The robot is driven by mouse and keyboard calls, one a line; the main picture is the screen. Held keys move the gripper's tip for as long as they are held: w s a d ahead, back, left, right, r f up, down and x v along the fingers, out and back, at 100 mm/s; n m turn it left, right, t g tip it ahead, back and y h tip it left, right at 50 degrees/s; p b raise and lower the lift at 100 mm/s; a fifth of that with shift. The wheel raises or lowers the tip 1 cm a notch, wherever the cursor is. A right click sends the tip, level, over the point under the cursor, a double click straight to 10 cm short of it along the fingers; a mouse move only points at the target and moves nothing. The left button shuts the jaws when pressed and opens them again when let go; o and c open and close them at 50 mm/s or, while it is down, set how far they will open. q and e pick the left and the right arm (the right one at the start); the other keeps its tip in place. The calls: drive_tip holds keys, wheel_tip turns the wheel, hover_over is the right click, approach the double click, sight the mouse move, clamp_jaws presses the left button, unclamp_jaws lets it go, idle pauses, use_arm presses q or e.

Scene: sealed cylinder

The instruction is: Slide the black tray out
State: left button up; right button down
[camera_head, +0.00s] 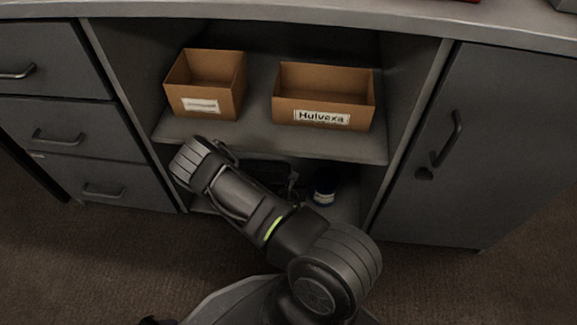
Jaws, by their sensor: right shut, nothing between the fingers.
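A dark shape that looks like the black tray (262,171) sits in the shadowed lower compartment, below the middle shelf. My right arm crosses in front of the compartment and hides most of it. My right gripper (292,187) shows only as a small dark form at the right end of that shape, behind my arm. It is shut with nothing between its fingers. Whether it touches the tray I cannot tell. My left gripper is out of view.
A dark blue bottle with a white label (325,188) stands right of the gripper in the lower compartment. Drawers (70,140) and a closed door (490,150) flank the opening.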

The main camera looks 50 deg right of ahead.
drive_tip(key=s+a, duration=0.2)
drive_tip(key=s+a+f, duration=0.1)
drive_tip(key=a, duration=0.1)
drive_tip(key=shift+s, duration=0.4)
drive_tip(key=shift+r+p, duration=0.55)
drive_tip(key=shift+r, duration=0.1)
drive_tip(key=shift+w+d+r, duration=0.1)
drive_tip(key=shift+w, duration=0.05)
drive_tip(key=shift+w+d+r, duration=0.1)
drive_tip(key=shift+r, duration=0.05)
